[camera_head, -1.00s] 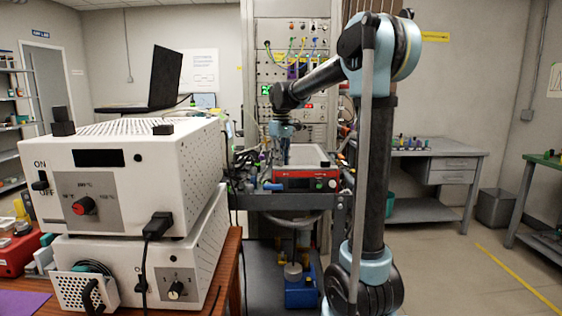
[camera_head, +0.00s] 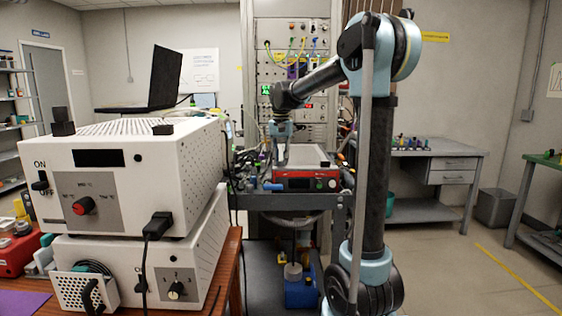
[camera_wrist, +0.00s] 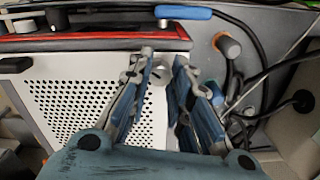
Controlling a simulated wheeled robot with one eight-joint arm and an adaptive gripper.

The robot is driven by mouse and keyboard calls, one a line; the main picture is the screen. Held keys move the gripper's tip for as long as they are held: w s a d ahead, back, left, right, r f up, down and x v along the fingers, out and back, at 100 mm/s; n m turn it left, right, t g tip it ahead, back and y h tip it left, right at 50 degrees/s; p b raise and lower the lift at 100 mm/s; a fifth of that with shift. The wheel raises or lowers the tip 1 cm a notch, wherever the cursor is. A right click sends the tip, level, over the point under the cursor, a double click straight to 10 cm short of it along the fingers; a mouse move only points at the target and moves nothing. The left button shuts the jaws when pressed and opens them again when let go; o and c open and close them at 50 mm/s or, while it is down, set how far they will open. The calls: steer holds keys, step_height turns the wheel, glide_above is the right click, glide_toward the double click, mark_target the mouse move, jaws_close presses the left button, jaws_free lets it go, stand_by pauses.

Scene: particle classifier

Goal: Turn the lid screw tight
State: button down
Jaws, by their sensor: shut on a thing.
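The lid screw (camera_wrist: 159,74) is a small light metal piece near the edge of a white perforated lid (camera_wrist: 95,104) in the wrist view. My gripper (camera_wrist: 163,66) has its blue-grey fingers on both sides of the screw and is shut on it. The fingers partly cover the screw and the lid's edge. In the head view my gripper (camera_head: 280,152) points down at the left part of the red-fronted device (camera_head: 306,181) on the cart. The screw is too small to make out there.
A blue-handled tool (camera_wrist: 184,12) and black cables lie close beside the device. White stacked instruments (camera_head: 130,185) fill the left foreground. A tall rack (camera_head: 290,60) stands behind the cart.

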steer(key=m, duration=0.4)
steer(key=shift+w, duration=0.1)
steer(key=shift+m, duration=2.1)
steer(key=c, duration=1.4)
jaws_free()
step_height(320, 180, up, 12)
steer(key=shift+f, duration=0.1)
steer(key=shift+d, duration=0.1)
